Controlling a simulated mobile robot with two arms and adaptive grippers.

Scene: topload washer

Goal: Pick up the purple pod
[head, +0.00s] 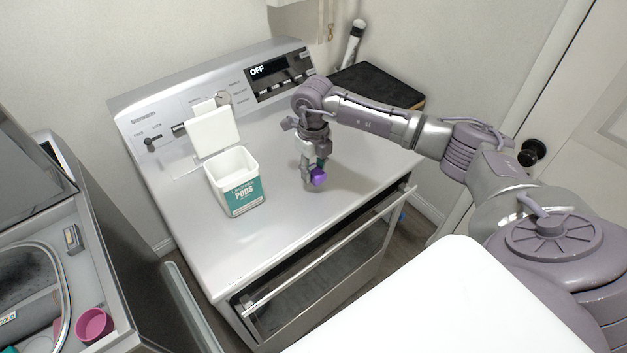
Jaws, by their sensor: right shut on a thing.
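The purple pod (319,177) is a small rounded purple thing at the tip of my right gripper (313,180). My right gripper points down over the silver appliance top and is shut on the pod. Whether the pod touches the surface or hangs just above it I cannot tell. Part of the pod is hidden by the fingers. A white and teal pods container (240,196) stands to the left with its white lid (212,133) raised open. My left gripper is not in view.
The silver appliance top (275,218) is clear around the container. A control panel (279,73) reading OFF rises at the back. An oven-like door with a handle (325,252) is at the front. An open washer with a pink cup (94,325) is at the left.

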